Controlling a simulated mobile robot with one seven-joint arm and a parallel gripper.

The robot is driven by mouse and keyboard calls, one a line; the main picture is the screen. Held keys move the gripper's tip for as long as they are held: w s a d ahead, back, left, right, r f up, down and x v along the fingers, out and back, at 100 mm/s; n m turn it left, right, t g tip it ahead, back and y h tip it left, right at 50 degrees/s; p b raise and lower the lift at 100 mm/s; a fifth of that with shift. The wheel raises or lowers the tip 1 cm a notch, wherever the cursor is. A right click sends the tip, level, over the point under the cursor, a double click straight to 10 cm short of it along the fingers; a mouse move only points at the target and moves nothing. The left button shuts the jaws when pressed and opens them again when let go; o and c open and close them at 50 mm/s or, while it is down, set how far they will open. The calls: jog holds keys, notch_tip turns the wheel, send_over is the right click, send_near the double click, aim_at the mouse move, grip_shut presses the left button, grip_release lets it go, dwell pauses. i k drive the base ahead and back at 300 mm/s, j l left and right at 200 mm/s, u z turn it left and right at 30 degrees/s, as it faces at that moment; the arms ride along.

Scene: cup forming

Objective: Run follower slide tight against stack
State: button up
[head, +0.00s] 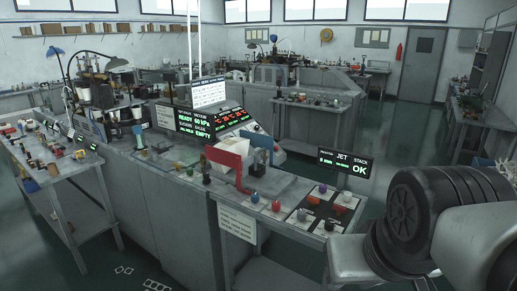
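A red upright plate (225,168) and a blue upright bracket (264,146) stand on the bench in the middle of the head view. I cannot tell whether either is the follower slide. Any contact between slide and stack is too small to make out. My gripper is not in view. Part of my arm fills the lower right corner, right of the bench end.
A black control panel (322,207) with coloured knobs is at the bench's front end. A small display (345,162) reads "JET", "STACK" and "OK"; another (196,124) reads "READY", "60 kPa" and "EMPTY".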

aim_at(251, 166)
jog(key=i+j+z, duration=0.1)
jog(key=j+z, duration=0.15)
jog(key=j, duration=0.3)
jog(key=i+j+z, duration=0.1)
jog(key=j+z, duration=0.15)
jog(key=j, duration=0.3)
jog(key=i+j+z, duration=0.1)
jog(key=j, duration=1.05)
